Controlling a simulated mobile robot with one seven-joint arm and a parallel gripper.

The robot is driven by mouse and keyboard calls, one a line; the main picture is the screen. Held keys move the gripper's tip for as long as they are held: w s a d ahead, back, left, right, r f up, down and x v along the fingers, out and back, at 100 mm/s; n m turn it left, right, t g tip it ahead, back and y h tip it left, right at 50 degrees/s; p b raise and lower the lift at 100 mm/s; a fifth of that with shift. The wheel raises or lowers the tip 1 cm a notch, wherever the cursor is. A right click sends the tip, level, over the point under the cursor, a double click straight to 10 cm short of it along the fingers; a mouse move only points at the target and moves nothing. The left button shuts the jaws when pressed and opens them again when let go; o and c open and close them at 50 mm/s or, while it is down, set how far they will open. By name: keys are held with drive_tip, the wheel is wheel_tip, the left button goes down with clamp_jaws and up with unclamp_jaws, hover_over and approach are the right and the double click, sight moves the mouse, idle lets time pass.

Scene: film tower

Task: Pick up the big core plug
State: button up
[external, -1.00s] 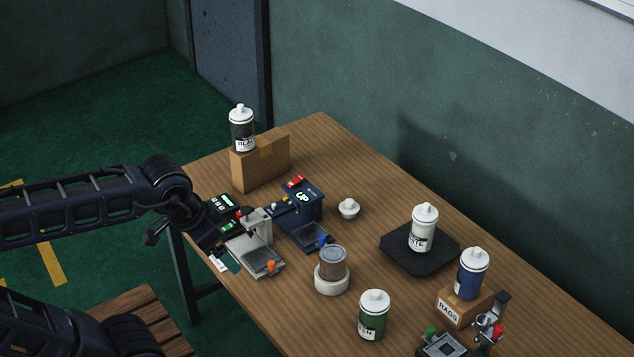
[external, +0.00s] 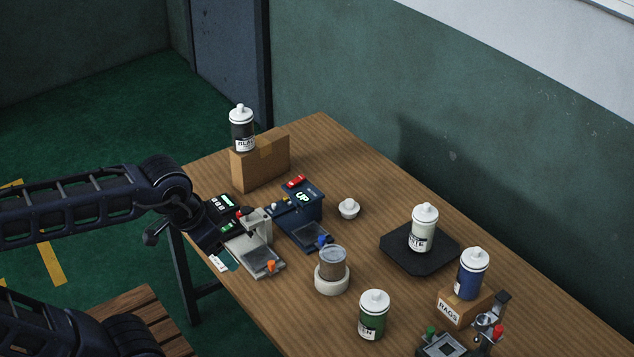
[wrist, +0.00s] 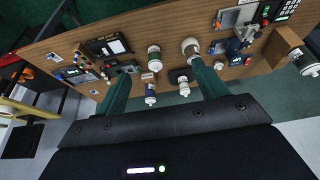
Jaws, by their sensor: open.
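A small white knobbed piece (external: 348,209), which looks like the core plug, stands on the wooden table (external: 310,140) to the right of the blue device. Its size against other plugs I cannot judge. My gripper (wrist: 158,68) is open and empty, with two teal fingers spread wide. In the external view my arm ends at the table's left edge, apart from the plug, and the fingers are mostly hidden there.
A blue device (external: 298,210) and a grey press (external: 258,245) stand between my arm and the plug. A grey-brown cylinder (external: 332,263) sits in a white ring. Green (external: 373,315), white (external: 423,228) and blue (external: 472,275) bottles stand nearby. A black bottle (external: 242,130) tops a cardboard box (external: 262,162).

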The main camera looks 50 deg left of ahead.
drive_tip(key=w+a+r+n, duration=0.2)
drive_tip(key=w+r+n, duration=0.15)
drive_tip(key=w, duration=0.45)
drive_tip(key=n+g, duration=0.5)
drive_tip(key=n, duration=2)
hover_over(348, 200)
wheel_tip(348, 200, down, 35)
drive_tip(key=shift+f, duration=5.8)
drive_tip(key=shift+c, duration=0.2)
